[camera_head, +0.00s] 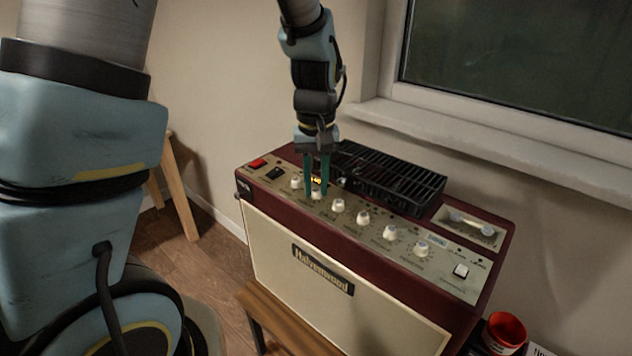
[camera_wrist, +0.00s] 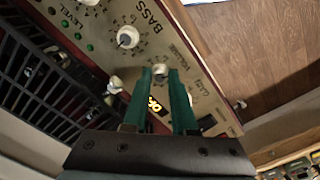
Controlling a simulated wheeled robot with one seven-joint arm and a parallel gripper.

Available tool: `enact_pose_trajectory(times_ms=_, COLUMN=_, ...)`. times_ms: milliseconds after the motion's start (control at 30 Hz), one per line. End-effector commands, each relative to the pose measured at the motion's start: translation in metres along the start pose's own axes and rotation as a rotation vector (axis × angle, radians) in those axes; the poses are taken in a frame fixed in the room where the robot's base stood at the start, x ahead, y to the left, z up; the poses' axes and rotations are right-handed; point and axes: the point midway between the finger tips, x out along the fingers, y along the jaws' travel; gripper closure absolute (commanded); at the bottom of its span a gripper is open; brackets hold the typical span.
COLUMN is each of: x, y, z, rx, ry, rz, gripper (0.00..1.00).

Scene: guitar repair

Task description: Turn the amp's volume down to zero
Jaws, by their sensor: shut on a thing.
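The amp (camera_head: 320,282) is a dark red and cream box with a row of white knobs along its top panel. My gripper (camera_head: 317,188) points down at the panel, its green fingers around the second white knob from the left (camera_head: 316,195). In the wrist view the fingertips (camera_wrist: 162,70) close on that knob, which they mostly hide; its pointer cannot be read.
A black grille-like rack (camera_head: 385,178) lies on the amp's top behind the knobs. A red switch (camera_head: 258,163) is at the panel's left end. A red cup (camera_head: 504,330) stands at the lower right. A window sill (camera_head: 480,135) runs behind.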

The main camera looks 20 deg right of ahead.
Motion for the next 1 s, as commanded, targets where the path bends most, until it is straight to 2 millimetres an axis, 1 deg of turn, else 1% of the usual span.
enact_pose_trajectory(times_ms=267, x=0.0, y=0.0, z=0.0, rx=-0.001, ry=0.001, rz=0.001, gripper=1.0)
enact_pose_trajectory(times_ms=300, x=0.0, y=0.0, z=0.0, rx=-0.001, ry=0.001, rz=0.001, gripper=0.74)
enact_pose_trajectory(times_ms=567, x=0.0, y=0.0, z=0.0, rx=0.0, ry=0.001, rz=0.001, gripper=0.45)
enact_pose_trajectory(times_ms=833, x=-0.001, y=0.0, z=0.0, rx=0.0, ry=0.001, rz=0.001, gripper=0.45)
enact_pose_trajectory(times_ms=933, x=-0.009, y=0.001, z=-0.001, rx=0.001, ry=0.004, rz=0.003, gripper=0.45)
enact_pose_trajectory(times_ms=1000, x=-0.018, y=0.001, z=-0.001, rx=0.001, ry=0.005, rz=0.004, gripper=0.45)
